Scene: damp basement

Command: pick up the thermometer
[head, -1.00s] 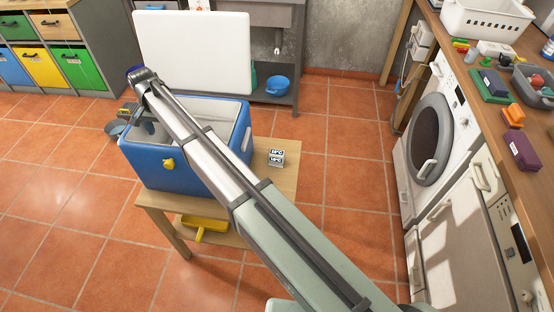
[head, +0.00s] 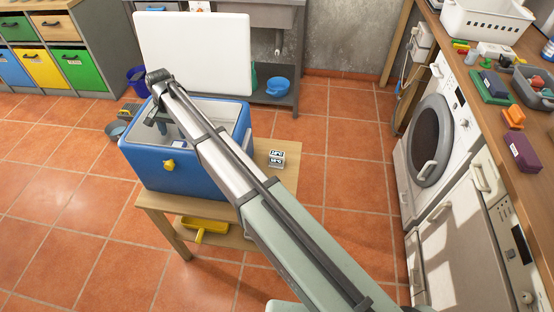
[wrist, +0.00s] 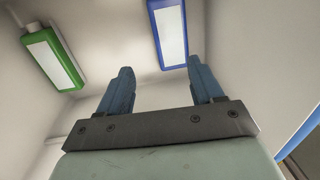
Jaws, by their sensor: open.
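The blue cooler (head: 160,165) stands open on a small wooden table, its white lid raised behind it. My gripper (wrist: 160,68) is open and empty; in the head view it hangs over the left part of the cooler opening. In the wrist view, two flat framed pieces with pale faces lie in the white interior: a blue-framed one (wrist: 170,32) ahead, by the right fingertip, and a green-framed one (wrist: 52,58) at far left. Either could be the thermometer; I cannot tell which. Neither is between the fingers. The arm hides part of the cooler in the head view.
The cooler's walls surround the space below my gripper, and the raised lid (head: 195,55) stands behind. A small black-and-white block (head: 276,158) sits on the table (head: 284,185) right of the cooler. A washing machine (head: 432,140) and cluttered counter are at right.

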